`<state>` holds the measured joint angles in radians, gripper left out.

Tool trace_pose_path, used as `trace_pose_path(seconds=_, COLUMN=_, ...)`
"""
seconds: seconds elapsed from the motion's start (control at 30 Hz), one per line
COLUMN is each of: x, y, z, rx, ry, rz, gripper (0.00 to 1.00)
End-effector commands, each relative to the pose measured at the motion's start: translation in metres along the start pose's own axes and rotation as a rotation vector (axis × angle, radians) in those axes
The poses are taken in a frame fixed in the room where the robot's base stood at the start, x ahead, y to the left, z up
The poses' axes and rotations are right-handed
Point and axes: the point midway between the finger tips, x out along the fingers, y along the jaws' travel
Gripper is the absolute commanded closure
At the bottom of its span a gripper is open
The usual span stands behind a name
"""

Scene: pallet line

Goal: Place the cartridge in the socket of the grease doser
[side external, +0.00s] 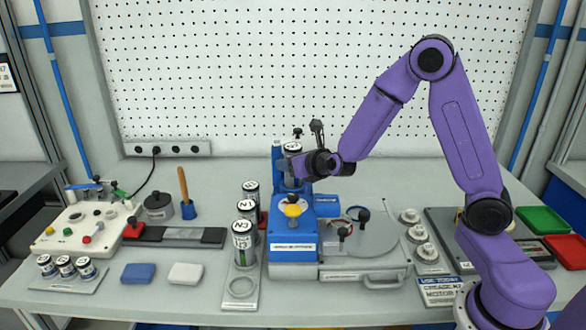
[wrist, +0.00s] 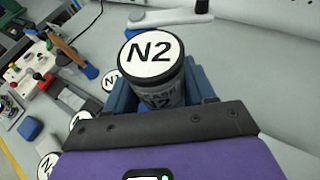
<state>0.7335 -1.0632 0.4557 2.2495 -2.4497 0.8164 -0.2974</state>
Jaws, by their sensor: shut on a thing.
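My gripper (side external: 300,168) is shut on a grey cartridge with a white lid marked N2 (wrist: 151,53). In the wrist view the cartridge stands between the blue fingers (wrist: 160,92). In the side view its lid (side external: 292,146) shows at the upper part of the blue grease doser (side external: 293,252), by the doser's blue column (side external: 277,160). The cartridge looks upright. My gripper hides most of its lower part, so I cannot tell whether it touches the socket, which I cannot make out.
A rack (side external: 243,303) left of the doser holds upright cartridges, one marked N3 (side external: 242,243), and has an empty ring at its front. A grey plate with black knobs (side external: 375,250) adjoins the doser's right. A white control box (side external: 85,228) stands far left.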

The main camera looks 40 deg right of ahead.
Motion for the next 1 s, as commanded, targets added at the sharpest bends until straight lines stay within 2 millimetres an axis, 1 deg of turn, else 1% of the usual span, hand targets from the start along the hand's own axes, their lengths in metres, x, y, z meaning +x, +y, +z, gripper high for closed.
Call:
trace_pose_path(seconds=0.03, x=0.003, y=0.000, z=-0.007, rx=-0.003, ry=0.001, rz=-0.001, gripper=0.83)
trace_pose_path(seconds=0.13, x=0.006, y=0.000, z=-0.014, rx=-0.002, ry=0.000, rz=0.001, gripper=0.83)
trace_pose_path(seconds=0.6, x=0.008, y=0.001, z=-0.020, rx=-0.001, ry=-0.001, rz=0.002, gripper=0.83)
trace_pose_path(seconds=0.63, x=0.008, y=0.001, z=-0.020, rx=-0.001, ry=0.000, rz=0.002, gripper=0.39)
trace_pose_path(seconds=0.7, x=0.008, y=0.001, z=-0.020, rx=0.000, ry=-0.001, rz=0.002, gripper=0.20)
trace_pose_path(seconds=1.0, x=0.007, y=0.001, z=-0.019, rx=0.000, ry=-0.001, rz=0.002, gripper=0.20)
